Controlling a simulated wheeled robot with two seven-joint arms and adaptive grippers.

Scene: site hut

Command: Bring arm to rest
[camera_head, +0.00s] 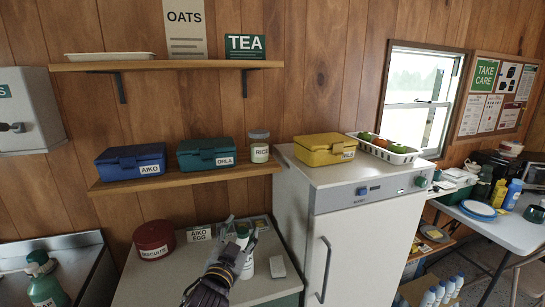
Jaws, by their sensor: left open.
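My left gripper (242,224) is low in the middle of the head view, above the cabinet top (150,285). Its arm comes up from the bottom edge and its fingers point up and away, spread apart. My right gripper is not in view.
A dark red tin (154,240), an "AIKO EGG" card (199,234) and a small white block (277,267) are on the cabinet top. The shelf (120,188) with blue and green boxes is above. A tall white fridge (350,250) stands close on the right.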

